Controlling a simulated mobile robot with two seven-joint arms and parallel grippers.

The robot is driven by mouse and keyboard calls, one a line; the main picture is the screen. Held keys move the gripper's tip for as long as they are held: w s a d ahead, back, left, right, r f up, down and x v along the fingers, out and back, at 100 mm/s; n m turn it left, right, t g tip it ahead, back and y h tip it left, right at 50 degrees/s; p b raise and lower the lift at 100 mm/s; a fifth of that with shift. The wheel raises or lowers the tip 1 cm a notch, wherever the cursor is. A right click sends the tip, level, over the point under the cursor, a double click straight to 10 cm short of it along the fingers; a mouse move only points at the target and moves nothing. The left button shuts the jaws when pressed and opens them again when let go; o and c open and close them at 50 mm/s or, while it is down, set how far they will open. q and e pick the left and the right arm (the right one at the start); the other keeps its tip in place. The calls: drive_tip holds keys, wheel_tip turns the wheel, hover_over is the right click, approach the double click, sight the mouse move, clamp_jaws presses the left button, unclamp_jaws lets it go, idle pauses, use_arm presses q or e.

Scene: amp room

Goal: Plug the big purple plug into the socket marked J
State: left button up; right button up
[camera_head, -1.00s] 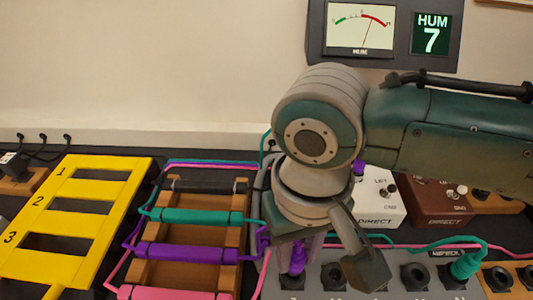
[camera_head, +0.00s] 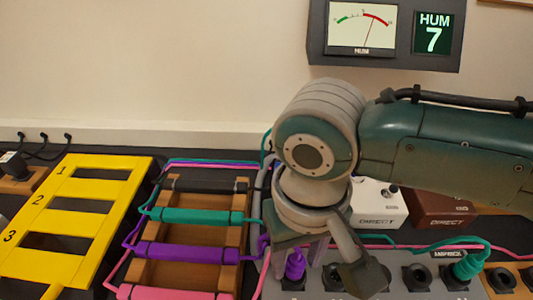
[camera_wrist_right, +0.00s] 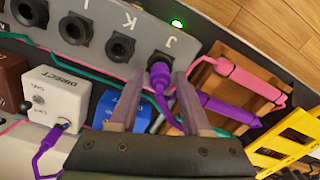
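The big purple plug (camera_wrist_right: 159,76) stands at the socket marked J, at the end of the grey socket panel (camera_wrist_right: 195,24) in the right wrist view. It covers the socket opening and looks seated in it. In the head view the purple plug (camera_head: 295,266) is upright at the panel's left end. My right gripper (camera_wrist_right: 160,72) is open, with one finger on each side of the plug and a gap visible. In the head view my right gripper (camera_head: 304,250) is just behind the plug, partly hidden by my wrist. My left gripper is in neither view.
A teal plug (camera_head: 468,266) stands farther right on the panel. A wooden rack (camera_head: 236,262) with teal, purple and pink cable bars and a yellow numbered frame (camera_head: 95,215) are to the left. White (camera_head: 378,205) and brown (camera_head: 440,207) pedals stand behind the panel.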

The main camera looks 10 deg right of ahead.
drive_tip(key=shift+o, duration=1.1)
wheel_tip(320, 180, up, 10)
drive_tip(key=p, duration=0.9)
